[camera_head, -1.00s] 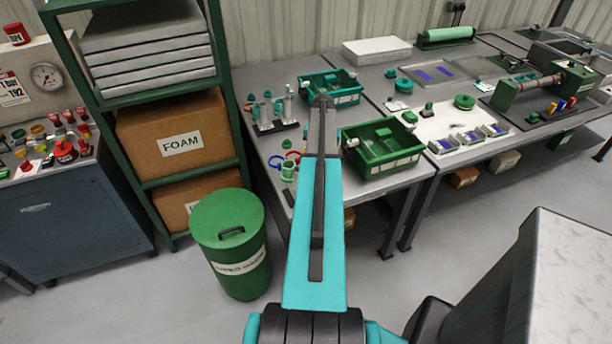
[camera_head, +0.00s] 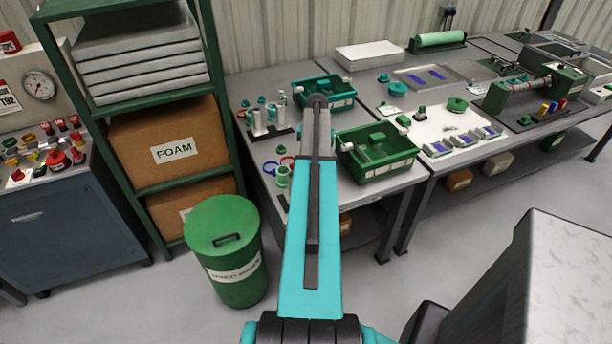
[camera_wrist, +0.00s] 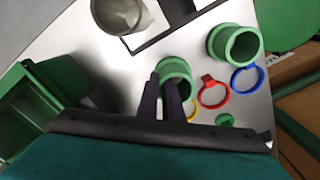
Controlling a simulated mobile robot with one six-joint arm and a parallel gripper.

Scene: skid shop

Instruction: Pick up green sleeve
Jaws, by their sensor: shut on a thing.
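In the wrist view, my gripper (camera_wrist: 161,92) has its two dark fingers close together at a green sleeve (camera_wrist: 178,72). It is shut on this sleeve, whose near part the fingers hide. A second green sleeve (camera_wrist: 236,44) stands apart to the upper right, beside a blue ring (camera_wrist: 246,80). In the head view, one green sleeve (camera_head: 282,177) shows at the bench's left edge. My arm hides the gripper and the held sleeve there.
A red ring (camera_wrist: 213,92) lies close right of the fingers. A green bin (camera_wrist: 28,105) stands at left. A lidded drum (camera_head: 228,255) and shelf rack (camera_head: 228,120) stand left of the bench.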

